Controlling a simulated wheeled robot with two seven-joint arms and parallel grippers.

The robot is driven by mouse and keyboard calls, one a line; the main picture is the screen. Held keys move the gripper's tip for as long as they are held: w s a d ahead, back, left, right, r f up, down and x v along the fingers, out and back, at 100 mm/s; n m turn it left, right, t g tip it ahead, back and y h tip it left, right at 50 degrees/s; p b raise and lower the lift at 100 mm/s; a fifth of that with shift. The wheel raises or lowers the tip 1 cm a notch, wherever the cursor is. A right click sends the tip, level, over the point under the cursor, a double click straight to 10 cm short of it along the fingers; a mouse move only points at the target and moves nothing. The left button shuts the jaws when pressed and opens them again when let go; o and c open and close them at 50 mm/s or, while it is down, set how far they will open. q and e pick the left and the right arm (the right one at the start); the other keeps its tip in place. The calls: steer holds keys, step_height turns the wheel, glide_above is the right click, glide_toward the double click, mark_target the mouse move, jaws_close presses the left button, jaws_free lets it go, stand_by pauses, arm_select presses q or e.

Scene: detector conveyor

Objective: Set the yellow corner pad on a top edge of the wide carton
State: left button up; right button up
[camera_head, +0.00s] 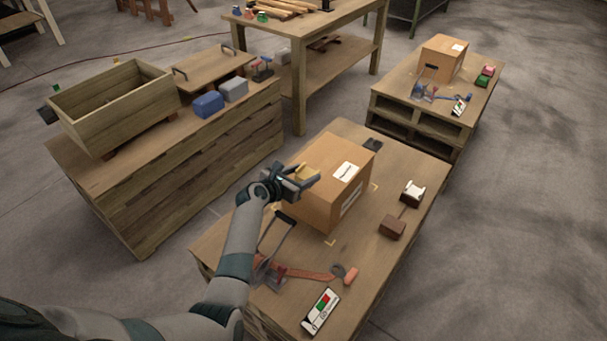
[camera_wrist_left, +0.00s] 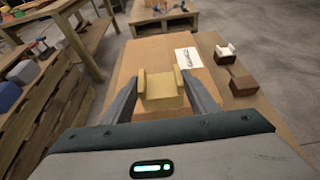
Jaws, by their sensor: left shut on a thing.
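The wide carton (camera_head: 332,190) stands on the near wooden table, with a white label on its top and another on its side. My left gripper (camera_head: 299,180) is at the carton's near-left top edge. It is shut on the yellow corner pad (camera_head: 307,172). In the left wrist view the pad (camera_wrist_left: 161,90) sits between the two fingers (camera_wrist_left: 162,97), with the carton's top (camera_wrist_left: 150,52) just beyond and under it. I cannot tell whether the pad touches the carton's edge. My right gripper is not in view.
On the near table (camera_head: 398,257) lie an orange-handled tool (camera_head: 310,275), a boxed item (camera_head: 321,311), a brown block (camera_head: 392,228) and a white-topped block (camera_head: 412,192). A wooden crate (camera_head: 115,105) stands on the left bench. A smaller carton (camera_head: 442,59) stands on the pallet table behind.

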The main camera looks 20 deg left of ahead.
arm_select(q)
steer(key=shift+f+b, duration=1.3)
steer(key=shift+f, duration=0.9)
steer(key=o, duration=1.2)
steer(key=v, duration=1.7)
steer(key=shift+s, duration=0.2)
